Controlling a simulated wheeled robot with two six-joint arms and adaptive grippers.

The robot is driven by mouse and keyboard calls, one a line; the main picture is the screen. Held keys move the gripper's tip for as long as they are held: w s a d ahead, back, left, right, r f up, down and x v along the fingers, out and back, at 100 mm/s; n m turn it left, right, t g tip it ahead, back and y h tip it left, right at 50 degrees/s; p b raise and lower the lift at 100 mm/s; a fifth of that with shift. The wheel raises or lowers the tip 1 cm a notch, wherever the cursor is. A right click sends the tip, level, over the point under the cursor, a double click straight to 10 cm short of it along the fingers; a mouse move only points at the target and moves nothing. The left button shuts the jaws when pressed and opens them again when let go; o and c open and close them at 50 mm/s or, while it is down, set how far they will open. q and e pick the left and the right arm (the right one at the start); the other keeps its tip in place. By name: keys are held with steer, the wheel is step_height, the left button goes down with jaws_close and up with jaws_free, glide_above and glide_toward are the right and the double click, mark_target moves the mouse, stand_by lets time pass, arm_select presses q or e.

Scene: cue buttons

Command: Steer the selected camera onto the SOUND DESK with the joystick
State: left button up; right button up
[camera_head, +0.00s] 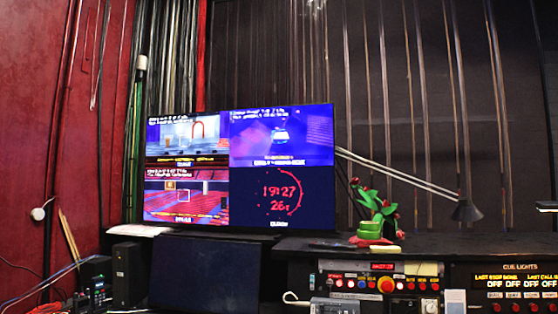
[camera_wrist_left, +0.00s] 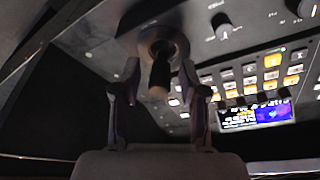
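The joystick (camera_wrist_left: 160,78) is a dark stick with a round collar on a dark control panel (camera_wrist_left: 205,35) in the left wrist view. My left gripper (camera_wrist_left: 160,75) straddles it, with one finger on each side and gaps between the fingers and the stick. In the head view a monitor (camera_head: 238,166) shows several panes. The lower-left pane (camera_head: 186,212) has a small pale frame over reddish rows. The upper-right pane (camera_head: 282,138) shows a bluish scene with a bright spot. Their captions are too small to read. The sound desk cannot be made out for certain. My right gripper is in neither view.
The panel beside the joystick carries knobs (camera_wrist_left: 224,28), lit buttons (camera_wrist_left: 271,76) and a small screen (camera_wrist_left: 256,114).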

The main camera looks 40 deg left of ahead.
arm_select(q)
steer(key=shift+r+p, duration=2.5)
steer(key=shift+r, duration=1.3)
steer(key=shift+f, duration=0.1)
